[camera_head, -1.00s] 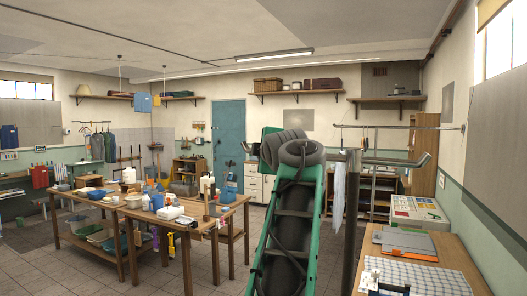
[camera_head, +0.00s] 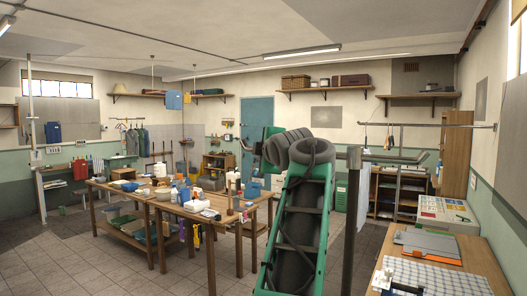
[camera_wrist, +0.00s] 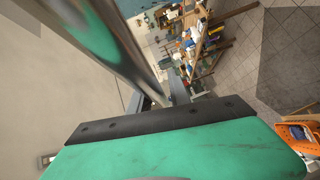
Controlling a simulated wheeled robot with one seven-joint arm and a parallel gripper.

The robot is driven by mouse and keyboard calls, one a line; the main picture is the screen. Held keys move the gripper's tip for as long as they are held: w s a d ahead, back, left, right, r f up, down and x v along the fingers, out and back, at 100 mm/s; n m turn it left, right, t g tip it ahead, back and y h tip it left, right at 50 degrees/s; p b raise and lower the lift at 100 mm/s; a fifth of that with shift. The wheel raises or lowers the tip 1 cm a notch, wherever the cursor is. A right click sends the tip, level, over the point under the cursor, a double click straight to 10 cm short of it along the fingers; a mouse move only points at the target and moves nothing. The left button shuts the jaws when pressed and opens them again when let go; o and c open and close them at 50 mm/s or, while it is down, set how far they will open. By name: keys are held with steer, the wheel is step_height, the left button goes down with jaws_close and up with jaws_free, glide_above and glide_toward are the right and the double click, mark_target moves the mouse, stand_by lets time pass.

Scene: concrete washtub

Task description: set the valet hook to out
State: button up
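I cannot pick out the valet hook with certainty in either view. A wall rail (camera_head: 440,125) with small hanging things stands at the right back in the head view. Another short rail with hanging clothes (camera_head: 131,140) is on the far left wall. My green arm rises at the centre right of the head view and hides part of the back wall. In the wrist view my gripper (camera_wrist: 164,95) shows as grey fingers beyond the green and black arm edge. Nothing is visibly held, and the finger gap is unclear.
A wooden workbench (camera_head: 158,201) crowded with bottles and tubs stands left of centre. Tiled floor (camera_head: 90,265) is clear at front left.

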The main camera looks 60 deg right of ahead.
steer(key=shift+o, duration=1.4)
steer(key=shift+r, duration=0.1)
steer(key=b+v, duration=0.2)
steer(key=v, duration=0.6)
steer(key=shift+w, duration=0.1)
